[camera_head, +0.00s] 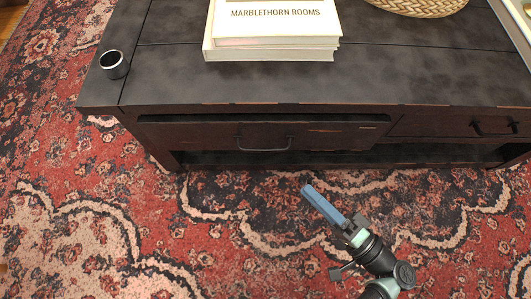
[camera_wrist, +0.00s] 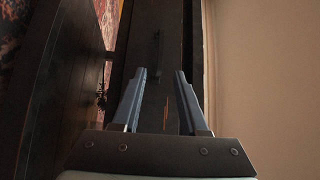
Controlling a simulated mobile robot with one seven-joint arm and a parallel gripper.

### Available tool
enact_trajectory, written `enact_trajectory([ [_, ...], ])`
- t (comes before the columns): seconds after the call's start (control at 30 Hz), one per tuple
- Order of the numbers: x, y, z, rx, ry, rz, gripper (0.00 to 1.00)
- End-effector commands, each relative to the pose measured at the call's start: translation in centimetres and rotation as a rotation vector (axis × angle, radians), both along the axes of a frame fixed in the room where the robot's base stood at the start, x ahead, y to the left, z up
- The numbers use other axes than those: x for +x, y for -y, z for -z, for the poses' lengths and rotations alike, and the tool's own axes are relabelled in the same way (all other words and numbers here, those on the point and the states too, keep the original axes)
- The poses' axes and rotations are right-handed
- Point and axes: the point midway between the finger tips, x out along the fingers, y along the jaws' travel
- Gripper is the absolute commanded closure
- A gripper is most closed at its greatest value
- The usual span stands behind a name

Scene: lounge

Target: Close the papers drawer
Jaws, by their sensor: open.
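The dark wooden table has a wide left drawer (camera_head: 320,137) with a dark bar handle (camera_head: 263,145). Its front stands out from the table, with a dark gap along its top edge, so it looks partly open. A small label near its right end is too small to read. My gripper (camera_head: 308,191) is in front of this drawer, right of its handle and apart from it in the head view. In the wrist view, the two blue fingers of my gripper (camera_wrist: 157,75) are spread and empty, facing a dark wooden front with a dark handle (camera_wrist: 155,55).
A second drawer (camera_head: 450,124) to the right looks shut. The tabletop (camera_head: 170,75) holds thick white books (camera_head: 275,28), a small dark cup (camera_head: 114,65) and a woven basket (camera_head: 415,6). An open shelf lies below the drawers. The patterned red rug (camera_head: 200,225) is clear in front.

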Motion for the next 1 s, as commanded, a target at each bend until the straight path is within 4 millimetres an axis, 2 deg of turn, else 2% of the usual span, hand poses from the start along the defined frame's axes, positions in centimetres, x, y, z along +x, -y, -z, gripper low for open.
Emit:
enact_trajectory([
  [0.17,1.6,-1.9,-0.2,-0.001,-0.001,-0.007,0.57],
  [0.4,5.2,-5.5,-0.8,-0.002,0.001,-0.006,0.57],
  [0.6,7.5,-7.8,-1.3,-0.001,0.001,-0.004,0.57],
  [0.8,8.6,-8.8,-1.7,0.000,-0.001,-0.002,0.57],
  [1.0,8.8,-9.0,-1.9,0.000,-0.001,-0.001,0.57],
])
